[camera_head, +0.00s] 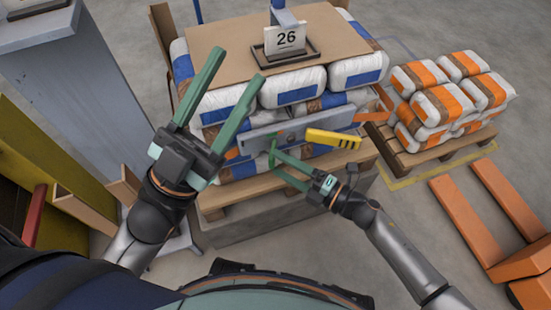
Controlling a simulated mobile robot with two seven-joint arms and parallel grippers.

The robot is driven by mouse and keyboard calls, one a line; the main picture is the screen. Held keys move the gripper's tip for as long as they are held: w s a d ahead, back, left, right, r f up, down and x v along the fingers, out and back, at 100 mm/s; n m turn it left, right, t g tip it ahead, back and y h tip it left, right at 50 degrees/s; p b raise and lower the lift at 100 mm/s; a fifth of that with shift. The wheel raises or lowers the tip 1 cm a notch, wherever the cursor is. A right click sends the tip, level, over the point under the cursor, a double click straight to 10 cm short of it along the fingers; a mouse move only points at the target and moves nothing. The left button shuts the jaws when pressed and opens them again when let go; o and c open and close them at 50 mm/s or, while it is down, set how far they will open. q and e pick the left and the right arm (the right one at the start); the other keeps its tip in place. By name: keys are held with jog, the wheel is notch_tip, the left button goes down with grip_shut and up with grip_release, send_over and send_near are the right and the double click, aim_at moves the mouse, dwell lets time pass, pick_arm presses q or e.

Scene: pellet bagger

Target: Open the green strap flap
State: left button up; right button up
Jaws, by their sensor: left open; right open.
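A grey bar (305,126) lies across the front of the stacked white sacks. A small bright green piece (272,152), which looks like the strap flap, hangs at the bar's lower edge, left of its middle. My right gripper (277,162) is open, with its fingertips at this green piece. I cannot tell whether they touch it, and the fingers partly overlap it. My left gripper (241,64) is open and empty, raised in front of the left side of the stack with its fingers pointing up and away.
A yellow handle with black marks (333,138) sticks out at the bar's right. A sign reading 26 (285,40) stands on the cardboard sheet (215,35). Orange-striped sacks (450,103) and an orange pallet truck (510,205) are at right. A grey column (85,90) stands at left.

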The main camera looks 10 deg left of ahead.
jog(key=p+v, duration=0.1)
jog(key=v, duration=0.9)
